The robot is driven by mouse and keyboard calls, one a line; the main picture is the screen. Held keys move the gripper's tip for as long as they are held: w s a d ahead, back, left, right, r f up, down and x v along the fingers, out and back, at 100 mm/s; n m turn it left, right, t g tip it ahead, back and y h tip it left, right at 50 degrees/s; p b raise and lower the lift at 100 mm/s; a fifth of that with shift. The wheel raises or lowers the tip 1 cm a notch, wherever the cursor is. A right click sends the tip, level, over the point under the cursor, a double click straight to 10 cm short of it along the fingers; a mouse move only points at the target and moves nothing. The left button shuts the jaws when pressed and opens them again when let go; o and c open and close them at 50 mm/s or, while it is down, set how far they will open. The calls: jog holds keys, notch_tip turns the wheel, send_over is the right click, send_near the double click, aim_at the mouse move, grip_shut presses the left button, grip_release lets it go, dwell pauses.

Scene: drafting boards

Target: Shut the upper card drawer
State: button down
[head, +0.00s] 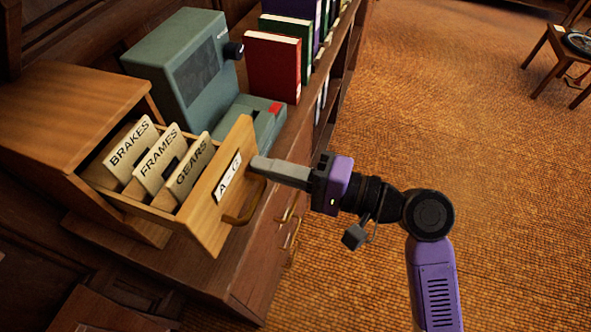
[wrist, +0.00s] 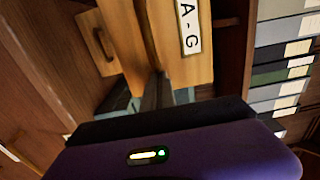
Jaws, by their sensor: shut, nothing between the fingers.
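The upper card drawer, with a light wood front (head: 215,215) labelled A - G, is pulled out of its wooden cabinet (head: 75,105) in the head view. Divider cards (head: 192,165) marked BRAKES, FRAMES and GEARS stand in it. A curved handle (head: 243,208) sits below the label. My gripper (head: 257,164) is shut and empty, its fingertips at the front's outer face, right of the label. I cannot tell whether they touch. In the wrist view the labelled front (wrist: 200,65) is just beyond my fingers (wrist: 155,92).
A grey-green machine (head: 185,75) with a red button stands behind the drawer, close to its far side. Books (head: 272,68) stand farther back on the cabinet top. Handled drawers (head: 290,225) lie below. The woven floor (head: 450,120) at right is clear, apart from a stool (head: 560,50).

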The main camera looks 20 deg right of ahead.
aim_at(188, 145)
jog(key=p+x, duration=0.1)
jog(key=x, duration=1.5)
jog(key=shift+w+a, duration=0.15)
jog(key=shift+a, duration=0.1)
jog(key=shift+w+a+r, duration=0.15)
jog(key=shift+w+a, duration=0.1)
jog(key=shift+a, duration=0.15)
